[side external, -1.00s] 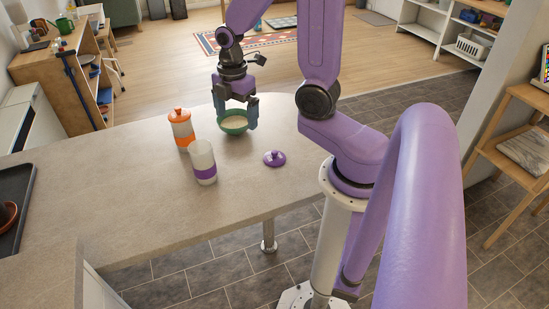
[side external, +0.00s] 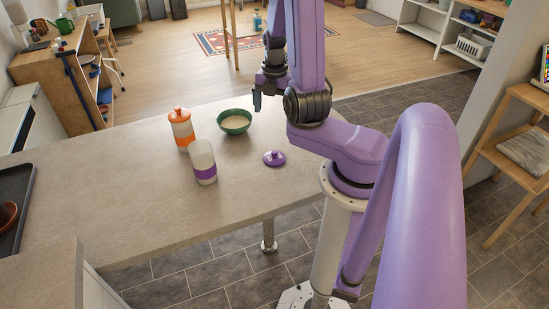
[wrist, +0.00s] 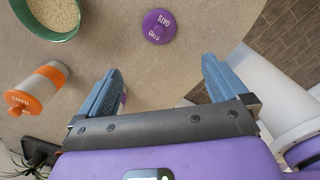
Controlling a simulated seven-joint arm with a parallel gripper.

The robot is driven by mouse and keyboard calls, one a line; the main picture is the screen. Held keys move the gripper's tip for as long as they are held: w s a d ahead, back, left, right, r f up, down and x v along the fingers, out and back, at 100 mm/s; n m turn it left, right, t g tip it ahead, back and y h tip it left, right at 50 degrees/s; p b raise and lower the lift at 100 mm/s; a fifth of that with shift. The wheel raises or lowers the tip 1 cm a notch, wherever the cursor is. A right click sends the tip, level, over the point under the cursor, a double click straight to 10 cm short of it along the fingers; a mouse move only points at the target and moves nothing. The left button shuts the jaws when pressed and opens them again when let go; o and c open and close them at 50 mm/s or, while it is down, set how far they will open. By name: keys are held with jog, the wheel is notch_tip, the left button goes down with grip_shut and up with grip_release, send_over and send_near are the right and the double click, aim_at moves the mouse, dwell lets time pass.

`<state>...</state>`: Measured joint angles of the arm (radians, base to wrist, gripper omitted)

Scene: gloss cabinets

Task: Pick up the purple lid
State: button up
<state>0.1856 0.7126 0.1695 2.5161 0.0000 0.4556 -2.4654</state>
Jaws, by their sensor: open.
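The purple lid (side external: 274,158) lies on the counter, knob up, near its rounded edge. It also shows in the wrist view (wrist: 158,26), beyond the fingertips and roughly between their lines, with white lettering on it. My gripper (wrist: 160,75) is open, its two blue fingers wide apart with nothing held between them. In the side view my gripper (side external: 259,100) hangs above the far part of the counter, behind the lid and right of the green bowl, partly hidden by my arm. The white jar with a purple band (side external: 203,163) stands left of the lid without a lid on it.
A green bowl (side external: 234,121) of pale grains stands behind the jars. A white and orange jar with an orange lid (side external: 181,129) stands left of it. A dark tray (side external: 14,205) lies at the far left. The counter's front middle is clear.

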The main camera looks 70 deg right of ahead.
send_over(274, 151)
jog(key=f, duration=1.1)
jog(key=shift+s+a+f, duration=0.15)
jog(key=shift+s+f, duration=0.05)
jog(key=shift+s, duration=0.1)
jog(key=shift+w+f, duration=0.2)
jog(key=shift+f, duration=2.85)
jog(key=c, duration=0.9)
